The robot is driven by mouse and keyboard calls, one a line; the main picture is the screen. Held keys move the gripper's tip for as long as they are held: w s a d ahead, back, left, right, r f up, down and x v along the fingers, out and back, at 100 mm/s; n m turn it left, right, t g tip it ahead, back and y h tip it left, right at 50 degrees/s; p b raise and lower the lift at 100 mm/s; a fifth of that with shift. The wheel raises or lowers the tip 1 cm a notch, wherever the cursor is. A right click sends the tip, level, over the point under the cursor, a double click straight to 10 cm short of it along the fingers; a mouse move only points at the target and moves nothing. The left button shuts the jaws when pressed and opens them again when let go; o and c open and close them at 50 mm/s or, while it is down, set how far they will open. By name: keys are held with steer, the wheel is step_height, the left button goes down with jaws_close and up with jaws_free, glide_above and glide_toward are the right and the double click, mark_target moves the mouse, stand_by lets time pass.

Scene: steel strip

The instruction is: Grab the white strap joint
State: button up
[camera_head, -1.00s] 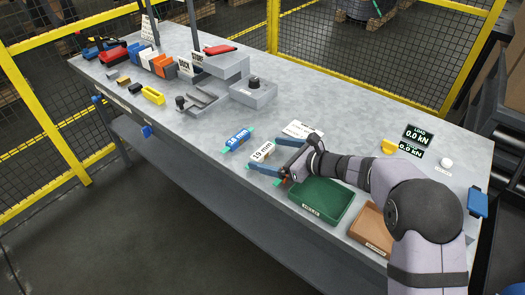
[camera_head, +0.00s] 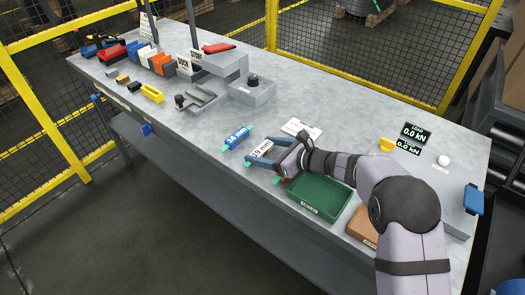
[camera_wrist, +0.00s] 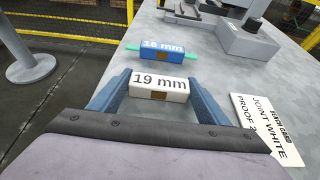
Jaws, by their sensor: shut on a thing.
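The white strap joint (camera_wrist: 160,93), a block labelled "19 mm", sits between the two blue fingers of my gripper (camera_wrist: 160,85) in the wrist view. My gripper is shut on it, with a finger at each end. In the head view the white joint (camera_head: 261,149) lies at table level near the front edge, partly hidden by my gripper (camera_head: 263,151).
A printed card (camera_head: 301,128) lies right of my gripper. A green tray (camera_head: 320,199) and a brown tray (camera_head: 362,231) stand near the front edge under my arm. A grey fixture (camera_head: 252,90) stands farther back. The middle of the steel table is mostly clear.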

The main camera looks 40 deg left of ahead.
mark_target(264, 150)
steer(key=shift+r, duration=0.15)
step_height(264, 150, up, 10)
steer(key=shift+f+b, duration=0.1)
steer(key=shift+b, duration=0.65)
